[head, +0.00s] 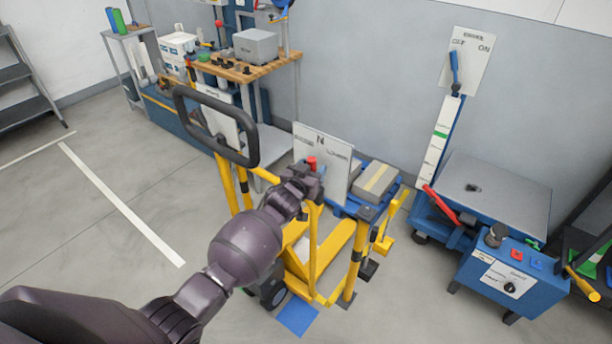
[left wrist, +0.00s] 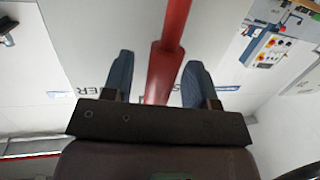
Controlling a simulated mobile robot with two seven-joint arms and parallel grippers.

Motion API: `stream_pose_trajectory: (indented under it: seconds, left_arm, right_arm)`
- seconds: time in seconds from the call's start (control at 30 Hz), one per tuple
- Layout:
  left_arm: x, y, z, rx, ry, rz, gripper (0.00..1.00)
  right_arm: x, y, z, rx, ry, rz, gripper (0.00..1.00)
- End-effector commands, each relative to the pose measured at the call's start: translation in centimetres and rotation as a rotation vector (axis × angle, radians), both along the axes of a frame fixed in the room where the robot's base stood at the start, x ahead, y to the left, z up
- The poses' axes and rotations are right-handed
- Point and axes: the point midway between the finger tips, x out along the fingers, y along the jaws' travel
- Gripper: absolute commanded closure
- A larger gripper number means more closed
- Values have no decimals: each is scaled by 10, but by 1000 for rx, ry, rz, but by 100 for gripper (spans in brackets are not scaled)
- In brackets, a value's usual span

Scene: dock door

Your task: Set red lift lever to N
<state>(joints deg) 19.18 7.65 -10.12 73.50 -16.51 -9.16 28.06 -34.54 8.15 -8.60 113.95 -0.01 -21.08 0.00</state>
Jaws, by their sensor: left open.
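The red lift lever (head: 311,163) shows its red top just beyond my left gripper, in front of a white plate (head: 335,165) marked N on the yellow pallet truck (head: 325,265). My left gripper (head: 308,182) reaches to the lever. In the left wrist view the red lever (left wrist: 167,70) runs between the two blue fingers of the left gripper (left wrist: 155,82). The fingers stand apart, with a gap on each side of the lever. The gripper hides the lower lever in the head view. My right gripper is not in view.
The truck's black loop handle (head: 217,125) rises left of my forearm. A grey box (head: 375,180) lies on a blue pallet behind the plate. A blue lift table (head: 490,200) with a red bar and a control box (head: 510,280) stand right. The left floor is clear.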

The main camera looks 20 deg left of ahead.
Motion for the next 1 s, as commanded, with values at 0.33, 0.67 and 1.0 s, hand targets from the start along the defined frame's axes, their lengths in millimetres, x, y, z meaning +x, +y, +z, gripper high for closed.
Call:
stream_pose_trajectory:
  seconds: [0.33, 0.67, 1.0]
  left_arm:
    - [-44, 7, 6, 1, 0, 0, 47]
    - [-91, 14, 12, 0, 1, 0, 47]
    - [-104, 16, 15, 1, 0, 0, 47]
  right_arm:
    - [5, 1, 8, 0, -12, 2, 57]
    - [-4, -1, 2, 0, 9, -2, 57]
    - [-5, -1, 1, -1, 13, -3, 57]
